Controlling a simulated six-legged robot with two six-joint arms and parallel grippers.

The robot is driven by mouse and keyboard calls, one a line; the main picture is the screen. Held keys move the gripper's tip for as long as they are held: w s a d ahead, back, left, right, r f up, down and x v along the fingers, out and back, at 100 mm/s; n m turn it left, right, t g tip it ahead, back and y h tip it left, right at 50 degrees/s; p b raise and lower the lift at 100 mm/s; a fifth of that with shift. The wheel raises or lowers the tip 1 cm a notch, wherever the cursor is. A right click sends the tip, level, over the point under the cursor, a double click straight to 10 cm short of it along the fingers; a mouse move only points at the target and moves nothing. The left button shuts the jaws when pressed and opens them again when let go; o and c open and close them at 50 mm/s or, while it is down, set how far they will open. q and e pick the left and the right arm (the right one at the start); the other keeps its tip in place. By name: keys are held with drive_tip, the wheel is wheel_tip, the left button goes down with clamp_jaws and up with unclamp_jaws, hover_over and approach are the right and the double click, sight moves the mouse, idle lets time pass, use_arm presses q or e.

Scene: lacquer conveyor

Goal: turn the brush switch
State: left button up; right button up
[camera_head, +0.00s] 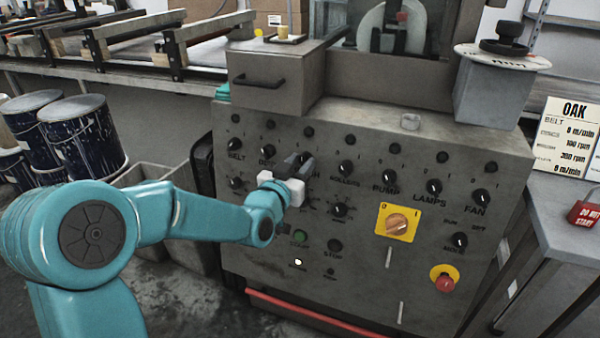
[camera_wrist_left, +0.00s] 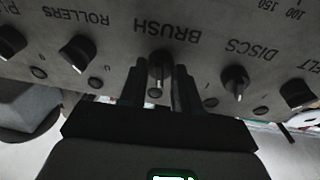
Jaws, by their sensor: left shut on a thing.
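The brush switch (camera_wrist_left: 160,70) is a small dark knob under the word BRUSH on the grey panel, in the left wrist view. My left gripper (camera_wrist_left: 160,88) has one dark finger on each side of the knob and is shut on it. The knob's pointer end shows between the fingers, in line with them. In the head view my left gripper (camera_head: 302,164) reaches the panel's upper knob row and mostly hides the brush switch and its label. My right gripper is not in view.
The discs knob (camera_wrist_left: 235,82) and rollers knob (camera_wrist_left: 77,53) flank the brush switch. On the control panel (camera_head: 365,270) are also a yellow-backed orange rotary switch (camera_head: 397,224) and a red stop button (camera_head: 445,280). Paint-stained drums (camera_head: 75,130) stand at left.

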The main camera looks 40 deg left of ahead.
use_arm(q)
drive_tip(key=m+b, duration=0.2)
drive_tip(key=m, duration=0.2)
drive_tip(key=shift+f+h, duration=0.1)
drive_tip(key=shift+h, duration=0.3)
drive_tip(key=shift+r+m+g+h+b, duration=0.2)
drive_tip(key=shift+m+b, duration=0.45)
drive_tip(key=shift+m, duration=0.6)
drive_tip(key=shift+m+g+h+b, duration=0.1)
drive_tip(key=shift+m+h+b, duration=0.35)
drive_tip(key=shift+m, duration=0.8)
drive_tip(key=o, duration=1.1)
drive_tip(key=shift+c, duration=0.2)
drive_tip(key=s+d+r+p, duration=0.1)
drive_tip(key=s+p, duration=0.1)
drive_tip(key=s, duration=1.4)
drive_tip(key=shift+r, duration=0.25)
